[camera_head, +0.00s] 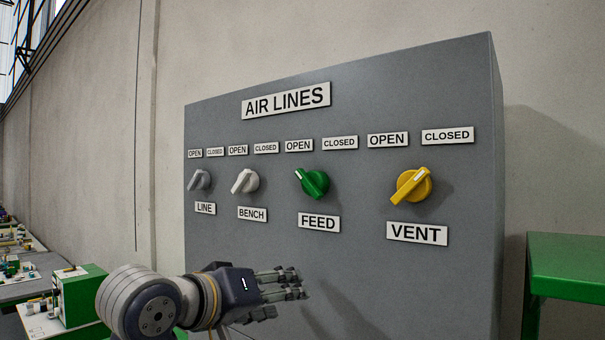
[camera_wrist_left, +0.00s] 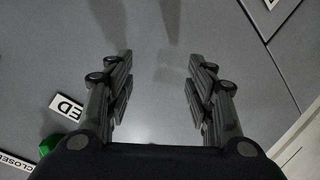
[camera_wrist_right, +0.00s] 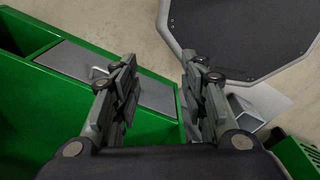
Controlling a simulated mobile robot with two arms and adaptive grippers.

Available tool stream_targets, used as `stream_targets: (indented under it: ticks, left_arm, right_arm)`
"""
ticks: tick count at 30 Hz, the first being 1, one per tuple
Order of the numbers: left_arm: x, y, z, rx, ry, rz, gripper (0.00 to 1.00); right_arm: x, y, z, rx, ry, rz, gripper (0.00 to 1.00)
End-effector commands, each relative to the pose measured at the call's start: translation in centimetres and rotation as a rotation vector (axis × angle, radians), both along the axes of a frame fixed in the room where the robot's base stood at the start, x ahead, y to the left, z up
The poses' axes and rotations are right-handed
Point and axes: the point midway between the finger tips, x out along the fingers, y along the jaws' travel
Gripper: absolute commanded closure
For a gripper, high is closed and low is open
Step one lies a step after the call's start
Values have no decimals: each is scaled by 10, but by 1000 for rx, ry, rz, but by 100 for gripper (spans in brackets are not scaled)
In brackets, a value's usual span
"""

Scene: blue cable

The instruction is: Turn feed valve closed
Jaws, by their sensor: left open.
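The green feed valve knob (camera_head: 314,183) is on the grey panel above the FEED label (camera_head: 319,222). Its white mark points up and left, toward the OPEN label (camera_head: 299,146); the CLOSED label (camera_head: 340,143) is up and right. My left gripper (camera_head: 293,285) is open and empty, below the FEED label in the head view. In the left wrist view its fingers (camera_wrist_left: 163,95) are apart over bare panel, with part of the green knob (camera_wrist_left: 48,146) at lower left. My right gripper (camera_wrist_right: 160,90) is open and empty, away from the panel.
The AIR LINES panel (camera_head: 260,270) also bears a grey line knob (camera_head: 199,180), a white bench knob (camera_head: 245,181) and a yellow vent knob (camera_head: 412,187). A green table (camera_head: 570,262) stands at right. The right wrist view shows a green bench (camera_wrist_right: 60,125) and floor.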

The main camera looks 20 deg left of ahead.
Motion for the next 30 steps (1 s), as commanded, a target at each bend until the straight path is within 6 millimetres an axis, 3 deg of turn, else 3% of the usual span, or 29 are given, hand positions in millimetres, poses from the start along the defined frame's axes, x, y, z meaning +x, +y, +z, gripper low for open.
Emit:
stream_targets:
  ticks: [1, 3, 6, 10, 13, 18, 29, 30]
  left_arm:
    - [-8, 1, 37, -31, -51, -4, 50]
    - [-20, 1, 77, -75, -98, -13, 50]
    - [-39, 2, 123, -127, -156, -29, 50]
    - [-61, 2, 164, -171, -207, -47, 50]
    - [-70, 2, 179, -189, -225, -56, 50]
    - [-72, 0, 187, -201, -235, -64, 50]
    - [-48, -10, 186, -201, -230, -67, 50]
    - [-38, -12, 188, -198, -224, -63, 50]
  right_arm:
    - [6, -4, 0, -4, -8, -1, 60]
    - [12, -7, 1, -7, -17, -4, 60]
    - [17, -9, 1, -9, -27, -5, 60]
    - [16, -9, 1, -10, -25, -4, 60]
    - [12, -9, 1, -9, -18, -4, 60]
    - [3, -8, 2, -9, -5, -2, 60]
    - [3, 4, 12, 5, -5, -2, 60]
    - [4, 4, 20, 6, -6, -2, 60]
